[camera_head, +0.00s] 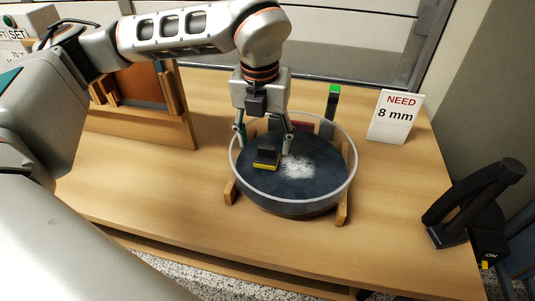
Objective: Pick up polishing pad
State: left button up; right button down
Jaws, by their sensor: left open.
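The polishing pad (266,157) looks like a small black block with a yellow base edge. It rests on the dark wheel (312,193), left of a white powdery patch (298,167). My left gripper (264,143) points down over the pad from behind. Its fingers are spread apart, one at each side of the pad, and it looks empty. I cannot tell whether a finger touches the pad. My right gripper is not in view.
The wheel has a clear raised rim (352,180) and sits on wooden supports (342,209). A sign reading "NEED 8 mm" (396,118) stands behind at right. A black device (470,205) is at the right edge. The front left of the table (150,190) is clear.

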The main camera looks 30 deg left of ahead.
aim_at(267, 147)
pick_arm(q)
jog(key=shift+w+f, duration=0.3)
jog(key=shift+f, duration=0.75)
jog(key=shift+w+f, duration=0.25)
jog(key=shift+f, duration=0.8)
jog(key=shift+c, duration=0.3)
jog(key=c, duration=1.1)
jog(key=shift+d, duration=0.1)
jog(key=shift+c, duration=0.2)
